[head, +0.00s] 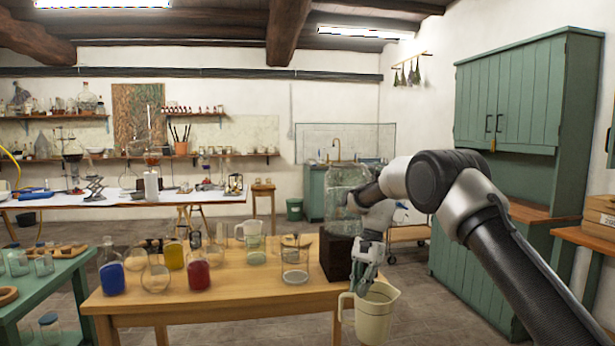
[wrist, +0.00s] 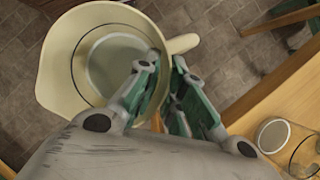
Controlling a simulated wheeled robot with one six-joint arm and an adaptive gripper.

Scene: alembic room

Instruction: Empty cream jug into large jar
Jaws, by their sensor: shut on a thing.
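The cream jug (head: 376,318) hangs upright beside the right end of the wooden table, its handle to the left. My gripper (head: 365,285) is shut on it from above, near the rim and handle. In the wrist view the fingers (wrist: 163,68) cover part of the rim beside the handle; the exact contact is hidden. That view looks into the jug (wrist: 52,62), where a pale grey-green round surface shows; I cannot tell liquid from bottom. The large clear glass jar (head: 341,188) stands on a dark block (head: 337,262) at the table's right end, partly behind my arm.
The wooden table (head: 210,312) holds red (head: 198,277), blue (head: 112,277) and yellow (head: 174,254) flasks, a clear jug (head: 249,231) and glass beakers (head: 295,262). A green table (head: 40,290) is at left. A green cabinet (head: 520,130) stands at right.

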